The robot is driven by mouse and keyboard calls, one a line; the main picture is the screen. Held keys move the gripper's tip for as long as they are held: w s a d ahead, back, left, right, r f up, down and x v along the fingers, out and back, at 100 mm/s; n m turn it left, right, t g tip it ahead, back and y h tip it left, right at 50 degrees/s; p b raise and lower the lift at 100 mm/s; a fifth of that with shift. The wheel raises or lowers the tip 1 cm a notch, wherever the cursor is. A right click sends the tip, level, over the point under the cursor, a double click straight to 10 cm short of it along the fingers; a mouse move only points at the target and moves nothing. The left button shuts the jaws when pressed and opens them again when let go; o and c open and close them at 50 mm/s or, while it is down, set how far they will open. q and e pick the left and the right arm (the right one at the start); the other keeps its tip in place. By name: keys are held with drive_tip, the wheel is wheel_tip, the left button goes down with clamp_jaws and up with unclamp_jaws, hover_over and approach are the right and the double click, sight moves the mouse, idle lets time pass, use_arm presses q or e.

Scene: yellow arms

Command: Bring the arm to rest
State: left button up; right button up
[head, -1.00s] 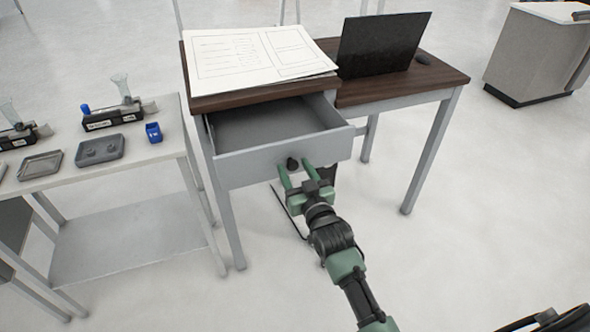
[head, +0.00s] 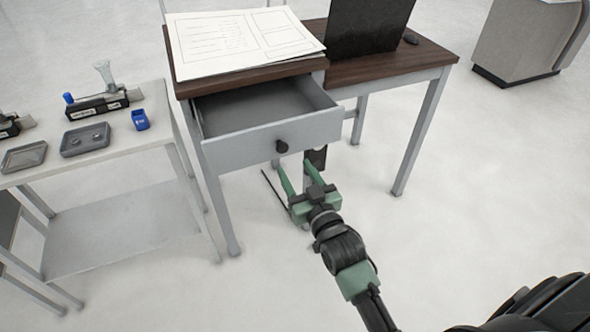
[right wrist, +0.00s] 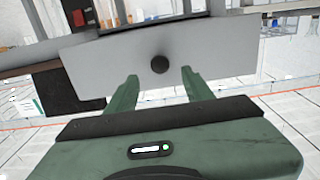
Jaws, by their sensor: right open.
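My right gripper (head: 296,176) has green fingers and is open and empty, just in front of and below the desk drawer's dark round knob (head: 282,146). The drawer (head: 268,143) is grey and stands pulled out, with its inside looking empty. In the right wrist view the open fingers (right wrist: 160,85) point toward the drawer front, and the knob (right wrist: 160,64) shows between and beyond the tips, apart from them. My left gripper is not in view.
The desk (head: 440,52) carries large paper sheets (head: 235,40), a dark laptop (head: 368,25) and a mouse (head: 411,39).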

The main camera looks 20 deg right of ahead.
drive_tip(key=s+a+f+g, duration=0.1)
drive_tip(key=s+f+g, duration=0.3)
drive_tip(key=f, duration=0.8)
drive_tip(key=s+f+n+g, duration=0.15)
drive_tip(key=s+f, duration=0.45)
drive_tip(key=f, duration=0.7)
drive_tip(key=s+a+f+g, duration=0.1)
drive_tip(key=s+f+g, duration=0.3)
drive_tip(key=f, duration=0.8)
drive_tip(key=s+d+f+g, duration=0.1)
drive_tip(key=s+f+g, duration=0.1)
drive_tip(key=s+f, duration=0.4)
drive_tip(key=s+d+f+g, duration=0.2)
drive_tip(key=s+f, duration=0.4)
drive_tip(key=s, duration=1)
drive_tip(key=s+d+f+g, duration=0.2)
drive_tip(key=s+f, duration=0.4)
drive_tip(key=s, duration=0.6)
drive_tip(key=shift+d+g+h, duration=0.2)
drive_tip(key=shift+g+h, duration=0.1)
drive_tip(key=shift+g, duration=0.45)
drive_tip(key=shift+r+n, duration=0.1)
drive_tip(key=shift+n, duration=0.15)
